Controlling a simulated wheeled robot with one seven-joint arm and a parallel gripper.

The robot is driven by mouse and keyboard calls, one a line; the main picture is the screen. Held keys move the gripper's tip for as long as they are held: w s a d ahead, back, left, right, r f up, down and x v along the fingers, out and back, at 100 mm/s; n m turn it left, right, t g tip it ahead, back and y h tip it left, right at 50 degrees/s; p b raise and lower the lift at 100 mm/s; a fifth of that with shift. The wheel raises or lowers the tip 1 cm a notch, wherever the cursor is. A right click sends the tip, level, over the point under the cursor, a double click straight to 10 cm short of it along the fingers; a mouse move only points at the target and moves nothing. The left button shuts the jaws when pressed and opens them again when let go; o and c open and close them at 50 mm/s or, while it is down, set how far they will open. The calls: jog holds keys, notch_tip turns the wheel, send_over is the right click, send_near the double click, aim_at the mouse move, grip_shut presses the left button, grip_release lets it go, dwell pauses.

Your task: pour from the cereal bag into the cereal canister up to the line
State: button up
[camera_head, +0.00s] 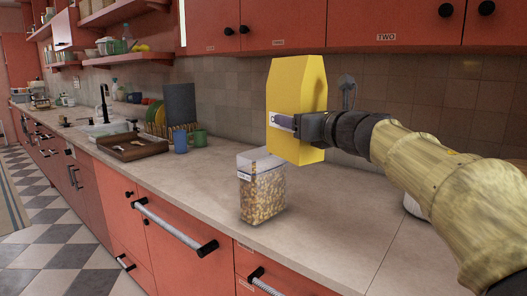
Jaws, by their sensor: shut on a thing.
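A yellow cereal bag (297,90) is upright and held in the air above the counter. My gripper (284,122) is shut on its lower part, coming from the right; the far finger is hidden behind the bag. A clear rectangular cereal canister (262,190) stands upright on the counter, below and a little left of the bag. It holds brown cereal pieces to well up its wall, with a clear band above them. A small label shows near its top left. I cannot make out a fill line, or whether the top is open.
The counter (330,225) is clear right of the canister. Red cupboards (394,25) hang above. A white object (415,205) is partly hidden behind my arm.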

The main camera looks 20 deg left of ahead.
aim_at(315, 105)
jog(key=shift+s+d+r+p, duration=0.5)
jog(key=shift+s+d+r, duration=0.3)
jog(key=shift+r, duration=0.15)
jog(key=shift+s+d+r+p, duration=0.45)
jog(key=shift+s+d+r, duration=0.25)
jog(key=shift+d+r, duration=0.15)
jog(key=shift+w, duration=0.1)
